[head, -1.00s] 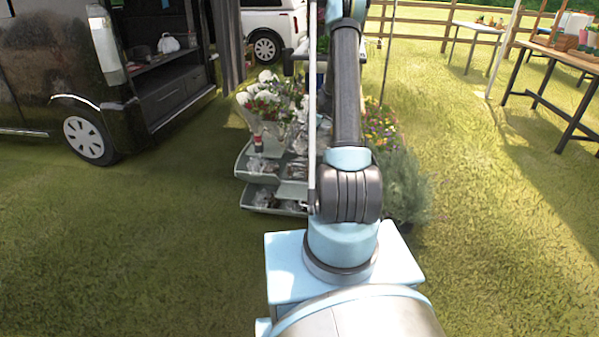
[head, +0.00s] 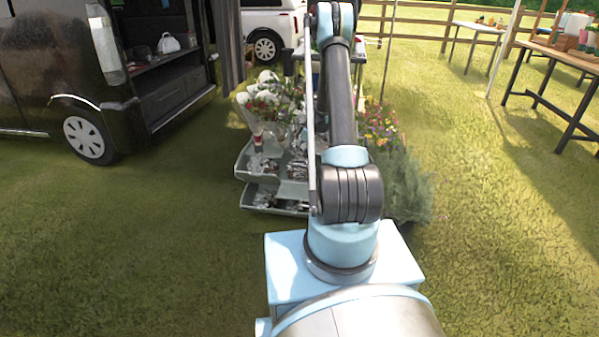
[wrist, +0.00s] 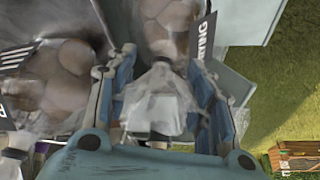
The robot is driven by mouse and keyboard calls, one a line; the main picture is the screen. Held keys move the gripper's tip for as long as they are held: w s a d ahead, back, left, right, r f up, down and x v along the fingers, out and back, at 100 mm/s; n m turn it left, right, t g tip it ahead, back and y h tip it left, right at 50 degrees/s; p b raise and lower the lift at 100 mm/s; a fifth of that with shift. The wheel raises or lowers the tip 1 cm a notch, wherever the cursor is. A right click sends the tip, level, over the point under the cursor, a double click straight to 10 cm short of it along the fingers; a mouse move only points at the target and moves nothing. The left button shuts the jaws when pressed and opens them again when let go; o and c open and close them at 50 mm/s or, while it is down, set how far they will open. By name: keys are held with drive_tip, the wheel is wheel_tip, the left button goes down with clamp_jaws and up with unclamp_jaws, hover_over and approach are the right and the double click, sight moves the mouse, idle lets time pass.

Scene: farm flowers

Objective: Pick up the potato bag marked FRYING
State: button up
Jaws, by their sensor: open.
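In the wrist view my gripper (wrist: 160,62) is open, with one blue finger on each side of the clear plastic top of a potato bag (wrist: 168,22). The bag's dark label (wrist: 203,38) ends in letters that look like TING; the rest of the word is hidden, and I cannot read FRYING on it. A second clear bag of potatoes (wrist: 65,65) lies to the left, with a dark label I cannot read. In the head view my gripper is hidden behind my arm, and bags (head: 264,197) sit on the stand's lower shelf, too small to read.
The grey tiered stand (head: 275,210) also bears wrapped white flowers (head: 265,92). Flowering plants (head: 383,128) and a grey-green bush (head: 405,185) stand at its right. A black van (head: 60,70) is at the left. Open grass lies on both sides.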

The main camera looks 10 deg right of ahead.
drive_tip(key=shift+x, duration=1)
drive_tip(key=shift+c, duration=0.3)
drive_tip(key=shift+r, duration=0.1)
clamp_jaws()
